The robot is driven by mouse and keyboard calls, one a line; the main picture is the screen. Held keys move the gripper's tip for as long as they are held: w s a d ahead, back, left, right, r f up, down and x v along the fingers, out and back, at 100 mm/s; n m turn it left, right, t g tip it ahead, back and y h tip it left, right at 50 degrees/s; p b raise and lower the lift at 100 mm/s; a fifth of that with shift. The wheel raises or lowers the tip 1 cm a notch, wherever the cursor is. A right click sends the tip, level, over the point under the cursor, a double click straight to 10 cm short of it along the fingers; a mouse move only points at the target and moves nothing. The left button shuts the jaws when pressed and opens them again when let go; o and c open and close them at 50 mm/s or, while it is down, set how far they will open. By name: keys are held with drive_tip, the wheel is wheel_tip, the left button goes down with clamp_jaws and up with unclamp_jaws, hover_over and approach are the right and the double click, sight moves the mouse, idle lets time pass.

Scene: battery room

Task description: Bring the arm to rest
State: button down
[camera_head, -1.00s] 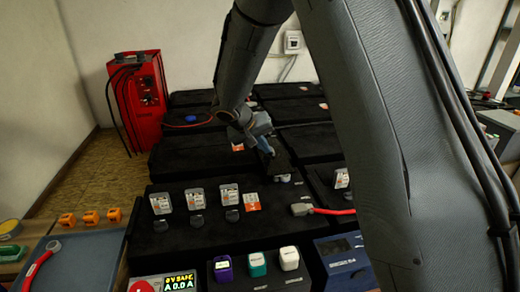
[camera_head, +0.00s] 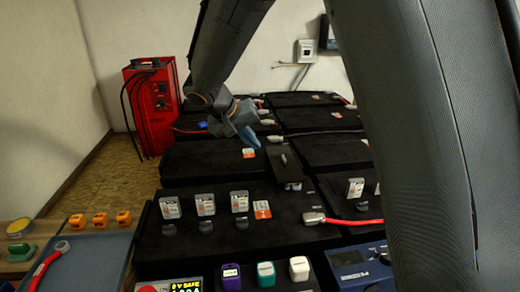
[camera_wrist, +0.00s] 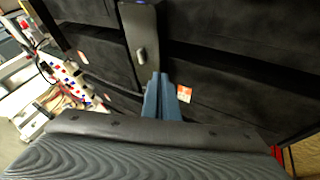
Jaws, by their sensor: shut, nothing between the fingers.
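My arm comes down from the top of the head view and ends in my gripper (camera_head: 250,140), whose blue fingers are together with nothing between them. The gripper hangs above the black battery blocks (camera_head: 205,160), just behind and left of a dark upright piece (camera_head: 285,166) with a small light stud on it. In the wrist view the blue fingers (camera_wrist: 160,97) are side by side and point toward that same dark piece (camera_wrist: 140,30). I cannot tell how far the fingertips are from it.
A red charger (camera_head: 152,100) stands at the back left. A red cable with a grey lug (camera_head: 315,218) lies on the near block. A blue tray (camera_head: 95,262), orange pieces (camera_head: 101,220) and purple, teal and white caps (camera_head: 265,272) are in front. A blue meter (camera_head: 362,265) is at right.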

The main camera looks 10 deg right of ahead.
drive_tip(key=s+d+g+y+p, duration=0.2)
drive_tip(key=s+d+y+p, duration=0.1)
drive_tip(key=s, duration=1.3)
drive_tip(key=s+d+n+g+y+p, duration=0.1)
drive_tip(key=s+d+p, duration=0.4)
drive_tip(key=s, duration=1.1)
drive_tip(key=shift+d+g+y, duration=0.7)
drive_tip(key=shift+g+y, duration=0.1)
drive_tip(key=shift+y, duration=0.1)
drive_tip(key=shift+f, duration=0.1)
